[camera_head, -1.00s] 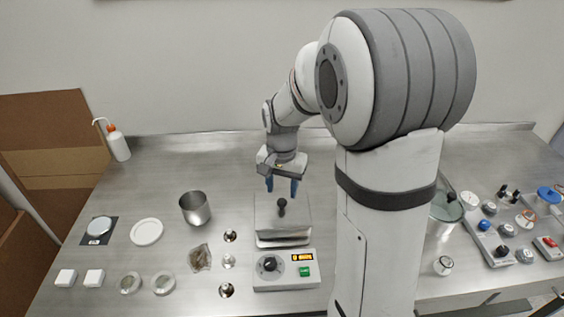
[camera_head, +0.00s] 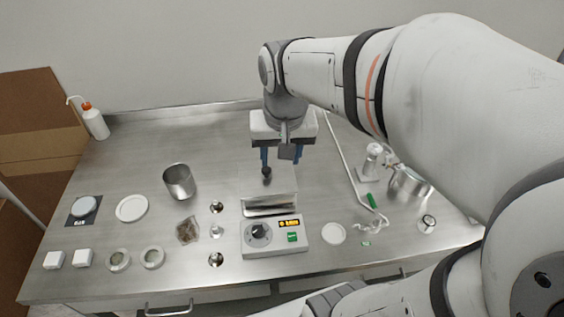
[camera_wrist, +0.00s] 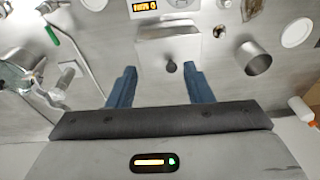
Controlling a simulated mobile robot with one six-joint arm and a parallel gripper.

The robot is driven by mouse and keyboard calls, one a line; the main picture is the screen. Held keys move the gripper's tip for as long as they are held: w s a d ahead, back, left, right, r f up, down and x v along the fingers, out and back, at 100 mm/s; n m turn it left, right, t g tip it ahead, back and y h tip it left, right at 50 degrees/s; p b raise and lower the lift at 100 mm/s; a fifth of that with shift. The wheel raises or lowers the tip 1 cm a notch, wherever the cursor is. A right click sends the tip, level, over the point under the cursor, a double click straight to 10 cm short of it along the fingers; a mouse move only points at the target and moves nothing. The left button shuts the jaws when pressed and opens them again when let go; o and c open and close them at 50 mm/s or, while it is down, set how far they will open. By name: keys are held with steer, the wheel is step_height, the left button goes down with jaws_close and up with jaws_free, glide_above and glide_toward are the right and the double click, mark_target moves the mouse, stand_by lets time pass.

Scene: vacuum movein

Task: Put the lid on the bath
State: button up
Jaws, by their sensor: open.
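The lid (camera_head: 283,181) is a flat silver plate with a black knob (camera_head: 267,172). It lies flat at the bath (camera_head: 270,207), a metal box behind a control panel; I cannot tell whether the lid is seated on it. In the wrist view the lid (camera_wrist: 155,50) and knob (camera_wrist: 171,66) are unobstructed. My gripper (camera_head: 282,156) is open and empty, with blue fingers pointing down above the lid's back part. In the wrist view the knob appears between the fingertips (camera_wrist: 159,69), nearer the right one. The fingers do not hold it.
The control panel (camera_head: 274,236) has a dial and a lit display. A metal beaker (camera_head: 179,182), white dish (camera_head: 132,208) and several small items stand left. A stand rod (camera_head: 350,165), a bottle (camera_head: 371,160) and a metal pot (camera_head: 408,185) stand right. The bench behind the bath is clear.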

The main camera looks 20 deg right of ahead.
steer(key=s+f+n+t, duration=0.1)
steer(key=s+f+n, duration=0.1)
steer(key=s, duration=0.4)
steer(key=shift+s+n, duration=0.2)
steer(key=shift+n, duration=0.1)
steer(key=shift+f, duration=0.1)
